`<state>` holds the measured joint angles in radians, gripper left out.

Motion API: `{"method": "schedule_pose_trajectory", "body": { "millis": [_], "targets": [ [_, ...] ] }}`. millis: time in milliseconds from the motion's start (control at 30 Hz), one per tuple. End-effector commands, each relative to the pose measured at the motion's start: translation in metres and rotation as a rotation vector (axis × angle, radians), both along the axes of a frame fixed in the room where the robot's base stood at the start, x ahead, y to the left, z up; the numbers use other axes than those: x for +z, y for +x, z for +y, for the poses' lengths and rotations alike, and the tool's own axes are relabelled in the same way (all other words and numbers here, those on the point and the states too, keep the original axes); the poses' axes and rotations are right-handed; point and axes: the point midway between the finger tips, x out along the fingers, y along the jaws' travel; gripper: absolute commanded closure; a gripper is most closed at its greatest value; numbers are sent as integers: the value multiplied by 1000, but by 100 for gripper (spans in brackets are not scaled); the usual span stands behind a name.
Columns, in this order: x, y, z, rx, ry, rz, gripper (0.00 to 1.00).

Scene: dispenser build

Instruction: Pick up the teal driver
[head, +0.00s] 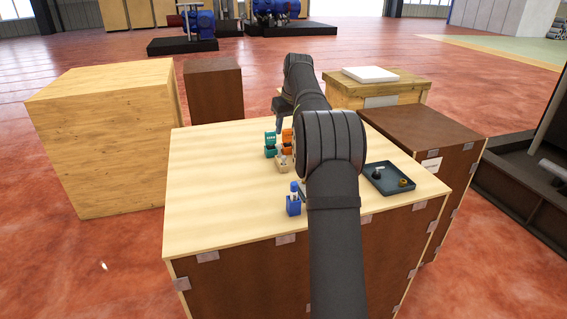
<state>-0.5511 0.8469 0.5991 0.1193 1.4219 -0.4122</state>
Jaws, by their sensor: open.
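A small teal item (270,149) stands on the light wooden table top, left of my arm. It is too small to tell its exact shape, or whether it is the driver itself or a holder with the driver in it. My gripper (280,128) is just behind and above the teal item and an orange item, pointing down. It is open, and I see nothing held in it. Its fingertips are tiny here and partly hard to make out.
The orange item (287,146) stands right beside the teal one. A tan block (282,164) is in front of them, and a blue holder (293,208) is nearer. A dark tray (389,187) with small parts lies right of my arm. The table's left side is clear.

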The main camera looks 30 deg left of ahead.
Motion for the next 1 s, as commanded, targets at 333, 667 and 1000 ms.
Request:
{"method": "schedule_pose_trajectory", "body": {
  "millis": [333, 667, 1000],
  "targets": [
    [-68, 12, 16, -1, -1, 1, 57],
    [-88, 17, 19, -2, 0, 0, 57],
    [-129, 26, 25, -1, 1, 0, 57]
  ]
}}
